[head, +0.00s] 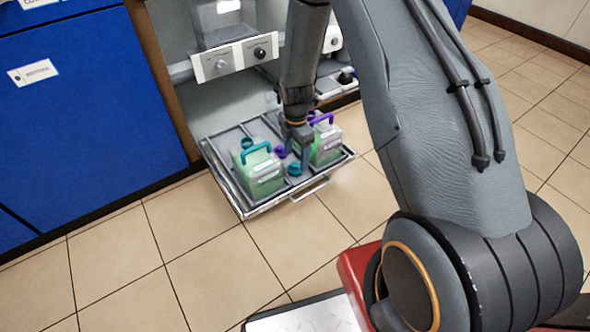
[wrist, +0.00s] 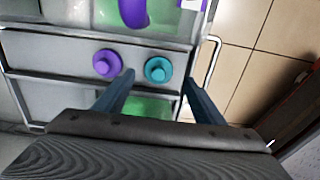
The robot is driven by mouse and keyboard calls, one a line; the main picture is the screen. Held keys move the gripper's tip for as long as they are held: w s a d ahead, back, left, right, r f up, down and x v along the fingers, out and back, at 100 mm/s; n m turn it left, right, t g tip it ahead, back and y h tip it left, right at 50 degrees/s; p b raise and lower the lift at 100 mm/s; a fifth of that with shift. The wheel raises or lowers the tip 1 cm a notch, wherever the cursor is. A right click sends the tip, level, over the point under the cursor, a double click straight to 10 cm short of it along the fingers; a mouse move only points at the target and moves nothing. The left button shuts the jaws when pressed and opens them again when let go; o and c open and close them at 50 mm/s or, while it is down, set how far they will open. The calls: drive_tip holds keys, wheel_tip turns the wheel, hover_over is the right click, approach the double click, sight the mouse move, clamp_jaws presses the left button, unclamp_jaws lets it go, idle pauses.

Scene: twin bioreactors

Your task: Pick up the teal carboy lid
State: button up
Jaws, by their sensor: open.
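The teal carboy lid (head: 295,169) lies on the pulled-out tray (head: 243,209), between the two carboys. In the wrist view the round teal lid (wrist: 158,69) shows just past my fingertips, roughly between them. My gripper (head: 298,155) points down over the tray and is open. In the wrist view its two fingers (wrist: 159,82) are apart with nothing held. I cannot tell the exact height gap to the lid. A purple lid (wrist: 105,63) sits left of the teal one, just outside the left finger; it also shows in the head view (head: 280,150).
A green carboy with a teal handle (head: 264,176) stands left on the tray. Another with a purple handle (head: 328,146) stands right, close to my gripper. The tray's wire handle (head: 310,189) sticks out in front. Blue cabinets (head: 90,110) are left; the tiled floor is clear.

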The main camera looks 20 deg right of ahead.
sight(295, 164)
wheel_tip(295, 164, down, 5)
drive_tip(key=b, duration=0.3)
drive_tip(key=shift+w+a, duration=0.1)
drive_tip(key=shift+r, duration=0.1)
drive_tip(key=c, duration=1.1)
